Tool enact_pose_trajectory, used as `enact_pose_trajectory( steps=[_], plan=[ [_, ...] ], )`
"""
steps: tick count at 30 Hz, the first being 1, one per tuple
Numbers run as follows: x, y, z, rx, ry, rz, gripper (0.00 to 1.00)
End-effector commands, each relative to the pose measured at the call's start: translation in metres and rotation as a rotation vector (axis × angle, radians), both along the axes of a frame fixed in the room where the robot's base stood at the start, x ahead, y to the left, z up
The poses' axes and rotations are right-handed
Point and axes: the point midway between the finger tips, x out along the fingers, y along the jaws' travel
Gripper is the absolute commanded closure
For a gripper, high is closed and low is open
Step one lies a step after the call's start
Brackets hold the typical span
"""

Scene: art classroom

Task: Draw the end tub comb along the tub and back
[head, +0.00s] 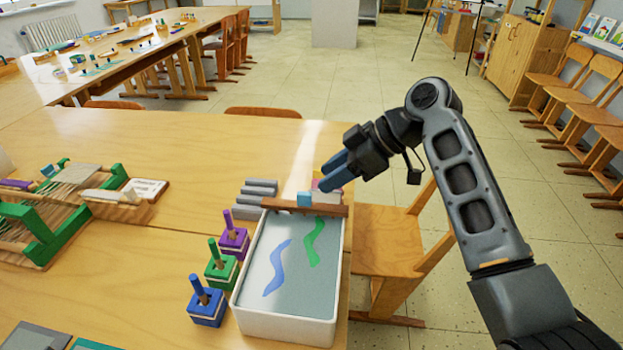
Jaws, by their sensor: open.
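The white tub (286,325) stands near the table's right edge. It holds a pale grey surface with a blue wavy streak (276,268) and a green wavy streak (314,242). The comb (326,209), a brown wooden bar with a light blue block (304,199) on top, lies across the tub's far end. Its teeth are not visible. My gripper (329,172), with blue fingers, is open above and just right of the block. It appears apart from the comb and empty. The fingers partly hide what lies behind the comb.
Grey rods (259,190) lie behind the tub, with a pinkish item (324,187) near my fingers. Purple (233,241), green (220,264) and blue (207,302) pegged blocks line the tub's left side. A wooden loom (55,222) stands farther left. A chair (385,245) adjoins the table's right edge.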

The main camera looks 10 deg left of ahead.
Motion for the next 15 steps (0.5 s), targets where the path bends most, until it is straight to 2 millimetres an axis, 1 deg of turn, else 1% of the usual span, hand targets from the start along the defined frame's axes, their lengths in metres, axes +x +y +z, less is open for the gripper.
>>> enact_pose_trajectory(
  steps=[2, 5, 15],
  plan=[
    [-0.001, 0.001, -0.001, 0.0, 0.003, -0.001, 0.6],
    [-0.002, 0.009, -0.009, 0.0, 0.004, 0.001, 0.6],
    [-0.001, 0.044, -0.044, 0.001, 0.004, 0.001, 0.6]
  ],
)
